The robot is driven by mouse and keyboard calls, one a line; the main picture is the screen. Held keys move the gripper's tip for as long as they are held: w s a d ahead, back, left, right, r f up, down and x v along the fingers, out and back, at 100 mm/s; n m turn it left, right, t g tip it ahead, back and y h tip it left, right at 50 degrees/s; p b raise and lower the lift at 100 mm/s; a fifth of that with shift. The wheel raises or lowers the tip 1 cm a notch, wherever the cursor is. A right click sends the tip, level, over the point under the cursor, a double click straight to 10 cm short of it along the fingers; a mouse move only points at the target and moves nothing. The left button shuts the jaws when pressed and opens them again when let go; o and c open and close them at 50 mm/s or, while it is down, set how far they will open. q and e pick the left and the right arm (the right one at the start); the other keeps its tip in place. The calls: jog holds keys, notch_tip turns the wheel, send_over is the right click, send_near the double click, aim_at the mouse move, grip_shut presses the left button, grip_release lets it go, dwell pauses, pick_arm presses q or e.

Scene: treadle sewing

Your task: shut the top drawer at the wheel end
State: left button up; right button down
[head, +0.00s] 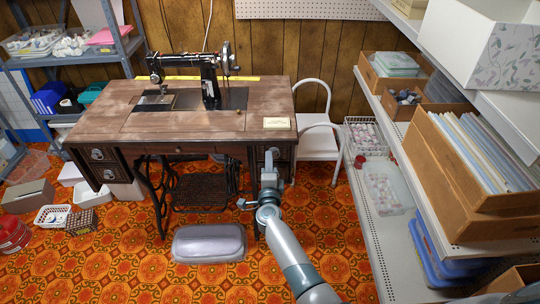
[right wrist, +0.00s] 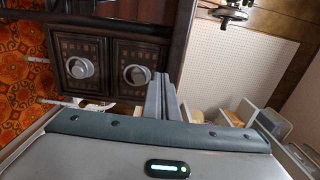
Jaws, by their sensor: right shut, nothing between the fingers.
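The sewing table (head: 120,122) stands against the wall, with the black machine (head: 208,75) and its handwheel (head: 227,60) toward the right end. The drawers at that end are mostly behind my right gripper (head: 270,158) in the head view. The right wrist view shows two dark patterned drawer fronts side by side, turned by the camera: the top drawer (right wrist: 137,52) nearer the tabletop edge, and the lower drawer (right wrist: 80,45). Each has a round metal pull. My right gripper (right wrist: 163,78) is shut and empty, its tips by the top drawer front. Contact and any drawer gap cannot be told.
A white chair (head: 318,140) stands right of the table. Metal shelving (head: 370,215) with boxes runs along the right side. A grey cushion-like object (head: 209,243) lies on the floor before the treadle (head: 200,193). A small label (head: 276,123) lies on the tabletop.

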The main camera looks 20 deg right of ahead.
pick_arm(q)
jog(key=shift+w+d+r+t+p, duration=0.1)
jog(key=shift+w+d+t+p, duration=0.25)
jog(key=shift+w+d, duration=0.35)
pick_arm(e)
jog(key=v, duration=0.9)
pick_arm(q)
jog(key=shift+a, duration=0.15)
pick_arm(e)
jog(key=shift+f, duration=0.1)
pick_arm(q)
jog(key=shift+a, duration=0.15)
